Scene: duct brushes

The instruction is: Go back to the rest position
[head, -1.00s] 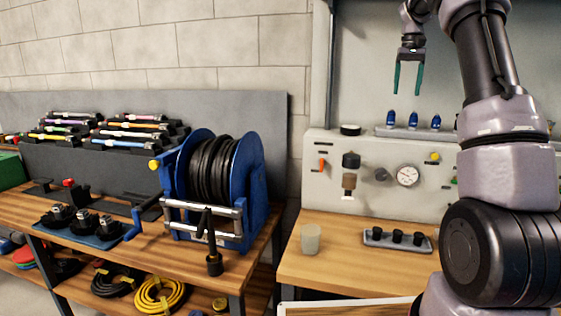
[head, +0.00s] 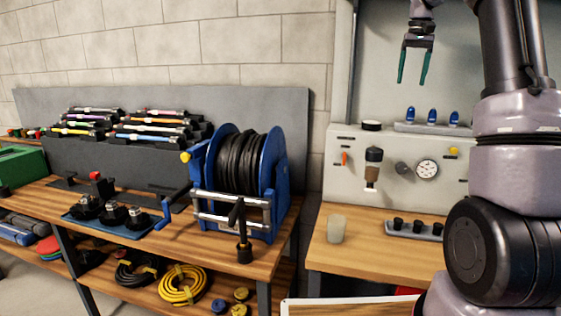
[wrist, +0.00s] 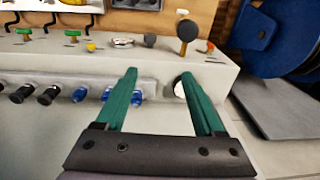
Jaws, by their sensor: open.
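My gripper (head: 414,66) is open and empty, with green fingers hanging down, high in front of the pale back panel in the head view. In the wrist view its two fingers (wrist: 166,92) are spread apart with nothing between them. Below it in the head view is a pale grey console (head: 385,180) with a gauge (head: 427,169) and a dark-topped sight-glass fitting (head: 372,172). Blue-tipped pieces (head: 432,116) stand in a grey rack on top of the console.
A blue hose reel (head: 272,185) stands on the left wooden bench (head: 180,240), beside racked brushes (head: 150,125). A translucent cup (head: 336,228) and a small rack of black pieces (head: 414,229) sit on the right bench. Coiled hoses (head: 182,285) lie on the lower shelf. A gap separates the benches.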

